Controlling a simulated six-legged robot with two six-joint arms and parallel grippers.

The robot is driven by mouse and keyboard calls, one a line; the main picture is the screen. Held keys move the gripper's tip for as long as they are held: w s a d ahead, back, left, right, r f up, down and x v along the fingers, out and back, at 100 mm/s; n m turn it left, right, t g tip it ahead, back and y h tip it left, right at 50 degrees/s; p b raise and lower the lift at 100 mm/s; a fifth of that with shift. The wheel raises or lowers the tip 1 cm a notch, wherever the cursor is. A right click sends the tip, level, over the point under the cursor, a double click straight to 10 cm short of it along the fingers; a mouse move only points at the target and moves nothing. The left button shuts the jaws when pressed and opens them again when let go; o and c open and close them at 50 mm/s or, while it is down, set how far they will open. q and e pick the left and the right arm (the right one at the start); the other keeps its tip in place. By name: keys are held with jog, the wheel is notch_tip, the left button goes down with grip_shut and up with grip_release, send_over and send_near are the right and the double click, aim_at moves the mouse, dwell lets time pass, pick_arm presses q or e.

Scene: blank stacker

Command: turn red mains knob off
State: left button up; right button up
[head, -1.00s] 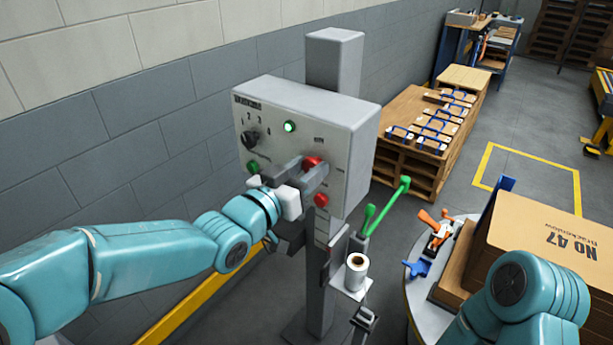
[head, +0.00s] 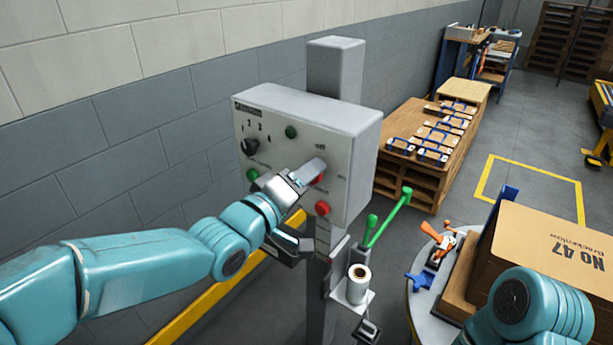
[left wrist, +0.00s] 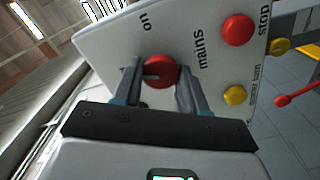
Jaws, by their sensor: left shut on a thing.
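The red mains knob (left wrist: 161,68) sits on the light grey control box (head: 355,165), between the words "on" and "mains" in the left wrist view. My left gripper (left wrist: 160,77) is shut on the knob, with one finger on each side of it. In the head view my left gripper (head: 310,172) covers most of the knob, and only a bit of red shows beside it. A pale mark shows on the knob face, but where it points is unclear. The indicator lamp (head: 291,132) on the box is dark green and unlit. My right gripper is out of view.
A red stop button (head: 322,208) lies just below the knob. A green button (head: 253,175) and a black dial (head: 249,147) are on the left. Below stand green-handled levers (head: 388,220) and a white roll (head: 358,284). A carton (head: 545,260) stands at right.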

pick_arm(q)
jog(key=shift+f+n, duration=0.15)
jog(key=shift+n, duration=1.85)
jog(key=o, duration=1.1)
jog(key=shift+c, duration=0.2)
jog(key=b+v, duration=0.1)
jog(key=v, duration=1.5)
jog(key=shift+s, duration=0.2)
